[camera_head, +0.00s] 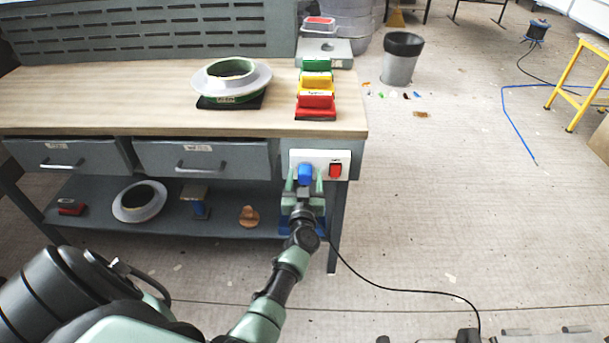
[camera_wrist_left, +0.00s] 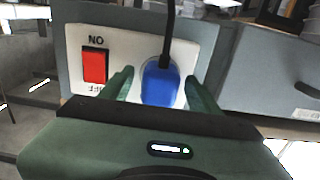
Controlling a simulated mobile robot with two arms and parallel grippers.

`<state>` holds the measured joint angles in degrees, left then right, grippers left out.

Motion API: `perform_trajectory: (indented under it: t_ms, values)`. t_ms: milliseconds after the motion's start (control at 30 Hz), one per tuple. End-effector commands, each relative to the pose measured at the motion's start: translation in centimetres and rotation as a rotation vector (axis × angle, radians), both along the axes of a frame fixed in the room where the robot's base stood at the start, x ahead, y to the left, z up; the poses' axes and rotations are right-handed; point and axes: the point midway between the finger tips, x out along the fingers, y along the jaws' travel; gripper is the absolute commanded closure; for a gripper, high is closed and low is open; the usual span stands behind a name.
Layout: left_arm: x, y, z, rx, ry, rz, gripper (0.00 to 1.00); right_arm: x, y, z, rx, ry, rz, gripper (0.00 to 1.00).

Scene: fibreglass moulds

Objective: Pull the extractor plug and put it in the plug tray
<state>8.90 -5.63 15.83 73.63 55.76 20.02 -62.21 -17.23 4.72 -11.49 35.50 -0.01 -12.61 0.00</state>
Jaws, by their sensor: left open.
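The blue extractor plug (camera_head: 305,174) sits in the white socket plate (camera_head: 320,157) on the front of the bench's right end. In the left wrist view the plug (camera_wrist_left: 160,84) has a black cable leaving it. My left gripper (camera_head: 304,186) is open, with one green finger on each side of the plug; in the left wrist view the fingers (camera_wrist_left: 160,90) stand apart from it. A blue tray-like thing (camera_head: 287,225), perhaps the plug tray, is partly hidden behind my left gripper on the lower shelf. My right gripper is not in view.
A red switch (camera_head: 335,170) sits right of the plug on the same plate. Drawers (camera_head: 200,158) are to the left. The bench top (camera_head: 150,105) holds a ring mould (camera_head: 231,80) and coloured boxes (camera_head: 316,88). A black cable (camera_head: 400,291) lies on the floor.

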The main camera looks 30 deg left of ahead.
Motion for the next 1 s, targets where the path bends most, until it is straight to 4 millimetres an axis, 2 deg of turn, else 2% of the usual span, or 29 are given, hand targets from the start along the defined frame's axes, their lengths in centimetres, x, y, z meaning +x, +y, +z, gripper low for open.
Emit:
perform_trajectory:
  t_ms: [1000]
  values:
    - [0.03,0.02,0.0,0.0,0.0,0.0,0.38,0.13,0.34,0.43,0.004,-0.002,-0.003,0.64]
